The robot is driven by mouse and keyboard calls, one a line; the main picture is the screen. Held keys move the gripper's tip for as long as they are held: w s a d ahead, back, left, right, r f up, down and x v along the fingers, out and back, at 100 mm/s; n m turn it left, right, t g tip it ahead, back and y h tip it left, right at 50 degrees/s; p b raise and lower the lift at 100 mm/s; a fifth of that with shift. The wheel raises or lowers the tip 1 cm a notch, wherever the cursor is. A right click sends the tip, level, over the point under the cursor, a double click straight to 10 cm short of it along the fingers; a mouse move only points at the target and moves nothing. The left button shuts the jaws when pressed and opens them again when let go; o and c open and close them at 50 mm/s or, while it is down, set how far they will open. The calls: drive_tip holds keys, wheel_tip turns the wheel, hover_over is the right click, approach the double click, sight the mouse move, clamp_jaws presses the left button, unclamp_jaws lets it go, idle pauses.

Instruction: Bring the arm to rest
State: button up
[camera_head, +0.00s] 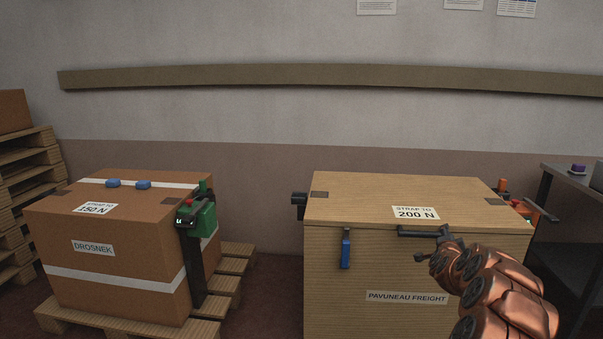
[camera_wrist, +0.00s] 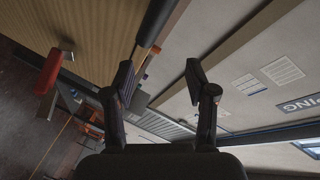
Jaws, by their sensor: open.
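My gripper (camera_head: 409,245) is at the end of my copper-coloured arm, in front of the upper front edge of the wooden crate (camera_head: 340,275) in the head view. In the wrist view my gripper (camera_wrist: 160,78) has its two dark fingers spread apart, with nothing held between them. The crate bears the labels "STRAP TO 200 N" and "PAVUNEAU FREIGHT". A blue handle-like piece (camera_head: 346,252) hangs on its front, left of my gripper. My arm hides the crate's lower right front.
A cardboard box (camera_head: 120,250) labelled "DROSNEK" stands on a pallet (camera_head: 235,273) at the left, with a green device (camera_head: 203,219) at its right edge. An orange device (camera_head: 532,209) sits by the crate's right side. A dark table (camera_head: 565,235) stands at the right. Floor shows between the loads.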

drive_tip(key=s+a+r+n+g+y+p, duration=0.1)
drive_tip(key=s+a+r+n+y+p, duration=0.2)
drive_tip(key=a, duration=0.4)
drive_tip(key=a+r+n+y, duration=0.15)
drive_tip(key=a+r, duration=0.25)
drive_tip(key=a, duration=0.4)
drive_tip(key=s+a+r+n+g+y+p, duration=0.1)
drive_tip(key=s+a+r+n+y+p, duration=0.2)
drive_tip(key=a, duration=0.4)
drive_tip(key=s+a+r+n+g+y+p, duration=0.35)
drive_tip(key=s+a+r, duration=0.25)
drive_tip(key=s+a, duration=0.6)
drive_tip(key=s+r+n+g+h+p, duration=0.1)
drive_tip(key=s+r+n+g+p, duration=0.2)
drive_tip(key=s, duration=2)
drive_tip(key=s+d+r+n+g+h+p, duration=0.1)
drive_tip(key=s+g+p, duration=0.4)
drive_tip(key=s, duration=1.8)
wheel_tip(320, 180, up, 2)
drive_tip(key=shift+r+n+g+h+p, duration=0.1)
drive_tip(key=shift+n+g+h+p, duration=0.4)
drive_tip(key=shift+n+g, duration=0.7)
drive_tip(key=shift+c, duration=0.4)
